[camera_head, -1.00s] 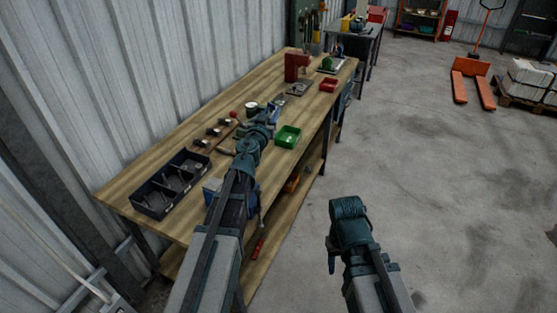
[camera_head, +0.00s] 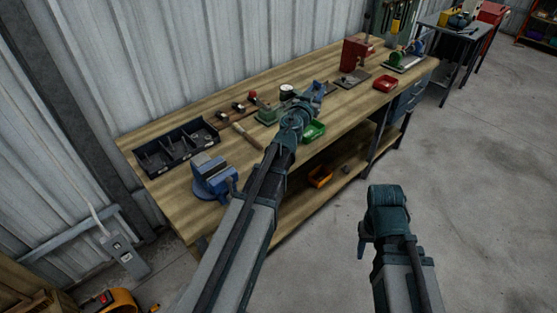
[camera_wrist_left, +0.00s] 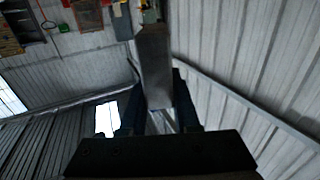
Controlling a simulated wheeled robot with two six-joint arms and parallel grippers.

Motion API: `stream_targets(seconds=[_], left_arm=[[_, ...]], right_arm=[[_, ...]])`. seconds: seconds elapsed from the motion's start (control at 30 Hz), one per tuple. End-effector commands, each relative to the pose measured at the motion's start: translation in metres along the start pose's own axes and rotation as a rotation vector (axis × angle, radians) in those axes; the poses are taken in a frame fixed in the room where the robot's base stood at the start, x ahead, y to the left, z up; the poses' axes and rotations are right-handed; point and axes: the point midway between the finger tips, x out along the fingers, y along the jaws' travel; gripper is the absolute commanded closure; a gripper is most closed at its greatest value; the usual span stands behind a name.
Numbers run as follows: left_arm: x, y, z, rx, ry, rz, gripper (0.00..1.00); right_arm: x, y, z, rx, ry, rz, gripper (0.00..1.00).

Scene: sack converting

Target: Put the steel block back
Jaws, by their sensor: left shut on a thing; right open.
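The steel block (camera_wrist_left: 153,65) is a grey, long flat-sided piece in the left wrist view, standing between my dark fingers. My left gripper (camera_head: 314,90) is shut on it. In the head view the left gripper reaches over the workbench (camera_head: 190,122), close to the green bin; the block is too small and covered there to make out clearly. My right gripper (camera_head: 362,246) is open and hangs over the floor in front of the bench, away from everything; its fingertips are hard to see.
A blue vise (camera_head: 213,178) stands at the bench's front left, a black divided tray (camera_head: 176,148) behind it. A green bin (camera_head: 313,131), a hammer (camera_head: 246,135), a red press (camera_head: 355,55) and a red bin (camera_head: 386,83) are further right.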

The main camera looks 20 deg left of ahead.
Motion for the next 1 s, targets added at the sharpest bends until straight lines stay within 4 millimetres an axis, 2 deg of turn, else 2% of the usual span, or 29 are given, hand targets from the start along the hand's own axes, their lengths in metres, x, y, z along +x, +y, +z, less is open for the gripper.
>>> stream_targets(seconds=[0.03, 0.2, 0.37, 0.6, 0.8, 1.0], left_arm=[[-0.007, -0.006, 0.018, 0.000, 0.000, -0.025, 1.00], [-0.033, -0.041, 0.069, 0.000, 0.000, -0.165, 1.00], [-0.063, -0.077, 0.117, 0.000, 0.000, -0.319, 1.00], [-0.117, -0.125, 0.183, 0.001, 0.000, -0.542, 1.00], [-0.154, -0.153, 0.222, 0.001, 0.000, -0.684, 1.00], [-0.175, -0.166, 0.238, 0.001, 0.000, -0.760, 1.00]], right_arm=[[0.018, -0.002, -0.001, 0.000, 0.000, 0.000, 0.51], [0.069, -0.007, -0.004, 0.000, 0.000, 0.000, 0.51], [0.116, -0.011, -0.007, 0.000, 0.000, 0.000, 0.51], [0.182, -0.017, -0.011, 0.000, 0.000, 0.000, 0.51], [0.220, -0.021, -0.013, 0.000, 0.000, 0.000, 0.51], [0.236, -0.023, -0.014, 0.000, 0.000, 0.000, 0.51]])
